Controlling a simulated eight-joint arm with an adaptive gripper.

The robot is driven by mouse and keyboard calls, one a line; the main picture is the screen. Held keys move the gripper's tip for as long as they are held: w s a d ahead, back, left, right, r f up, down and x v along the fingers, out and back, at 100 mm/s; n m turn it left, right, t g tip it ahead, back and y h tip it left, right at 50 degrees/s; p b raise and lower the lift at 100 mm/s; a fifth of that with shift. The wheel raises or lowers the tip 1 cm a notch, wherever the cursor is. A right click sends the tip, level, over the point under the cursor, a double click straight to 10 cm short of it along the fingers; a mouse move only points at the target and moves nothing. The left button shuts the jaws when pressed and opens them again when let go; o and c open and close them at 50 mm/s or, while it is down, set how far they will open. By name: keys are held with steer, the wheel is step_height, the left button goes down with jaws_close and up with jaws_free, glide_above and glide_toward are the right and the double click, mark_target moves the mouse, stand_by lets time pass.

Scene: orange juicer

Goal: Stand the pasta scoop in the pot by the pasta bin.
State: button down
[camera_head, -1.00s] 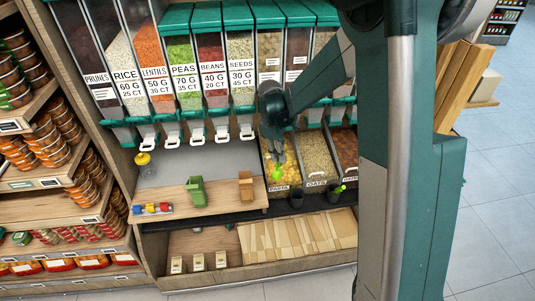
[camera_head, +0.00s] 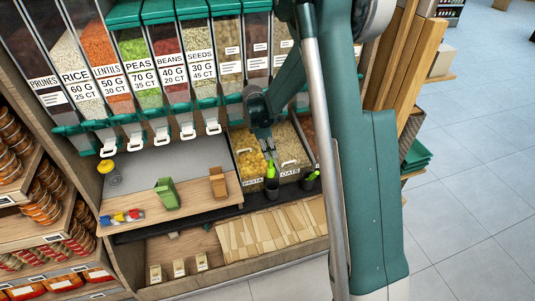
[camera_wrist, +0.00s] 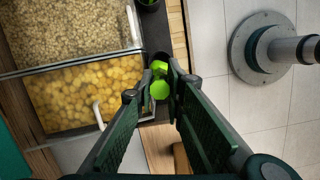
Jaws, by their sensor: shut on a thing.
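The bright green pasta scoop (camera_head: 271,170) is shut in my gripper (camera_head: 269,154) and hangs roughly upright. It stands directly above the dark pot (camera_head: 272,191) by the pasta bin (camera_head: 249,164), at the front of the ledge. In the wrist view the green scoop (camera_wrist: 159,90) shows between my fingers (camera_wrist: 160,82), with its other green part over the dark pot mouth (camera_wrist: 160,56). The scoop's lower end meets the pot's rim in the picture; I cannot tell whether it is inside. The pasta bin (camera_wrist: 85,97) lies left of my gripper in the wrist view.
The oats bin (camera_head: 286,152) adjoins the pasta bin. A second dark pot (camera_head: 310,184) with a green handle stands to the right. Dispensers hang above.

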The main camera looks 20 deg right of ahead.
steer(key=shift+w+d+r, duration=0.1)
steer(key=shift+w+d, duration=0.1)
stand_by(0.4)
steer(key=shift+f, duration=0.4)
steer(key=b, duration=0.2)
glide_above(270, 172)
steer(key=w, duration=0.2)
steer(key=shift+x, duration=2.1)
steer(key=shift+a+f+b+x, duration=0.1)
steer(key=shift+a+b+x, duration=0.25)
steer(key=shift+b+x, duration=0.9)
steer(key=shift+a+f+b+x, duration=0.1)
steer(key=shift+a+b+x, duration=0.4)
steer(key=shift+x, duration=1.25)
steer(key=shift+a+f+b+x, duration=0.1)
steer(key=shift+a+b+x, duration=0.05)
steer(key=shift+b+x, duration=1.2)
steer(key=shift+w+f, duration=0.15)
steer(key=c, duration=2.3)
jaws_free()
steer(key=shift+o, duration=0.7)
